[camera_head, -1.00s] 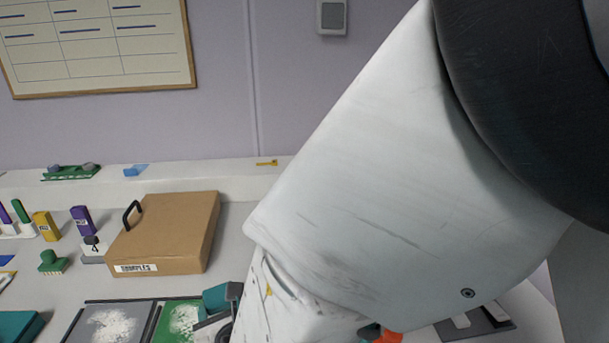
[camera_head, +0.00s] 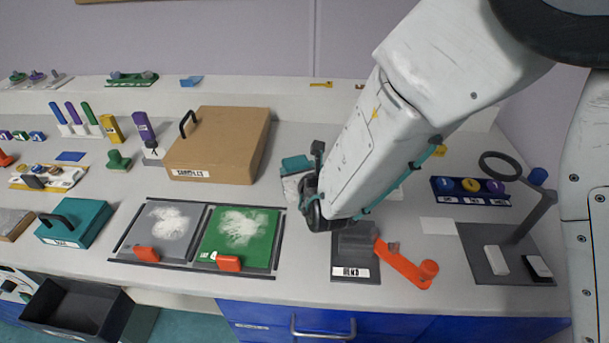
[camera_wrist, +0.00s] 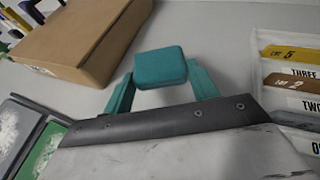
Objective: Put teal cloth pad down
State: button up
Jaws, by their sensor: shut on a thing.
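The teal cloth pad (camera_wrist: 160,66) sits between the teal fingers of my gripper (camera_wrist: 161,76) in the wrist view, gripped from both sides. In the head view the pad (camera_head: 296,163) shows at the end of my arm, beside my gripper (camera_head: 299,180).
The samples box (camera_head: 232,135) stands left of my gripper. The green mat (camera_head: 257,222) and grey mat (camera_head: 180,212), both with white powder, lie in front. A dark blend block (camera_head: 352,272) and orange lever (camera_head: 400,262) are nearby. Labelled cards (camera_wrist: 290,80) stand right.

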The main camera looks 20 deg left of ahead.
jog(key=shift+f, duration=1.75)
jog(key=shift+f, duration=0.15)
jog(key=o, duration=1.2)
jog(key=v, duration=1.2)
jog(key=shift+r, duration=0.2)
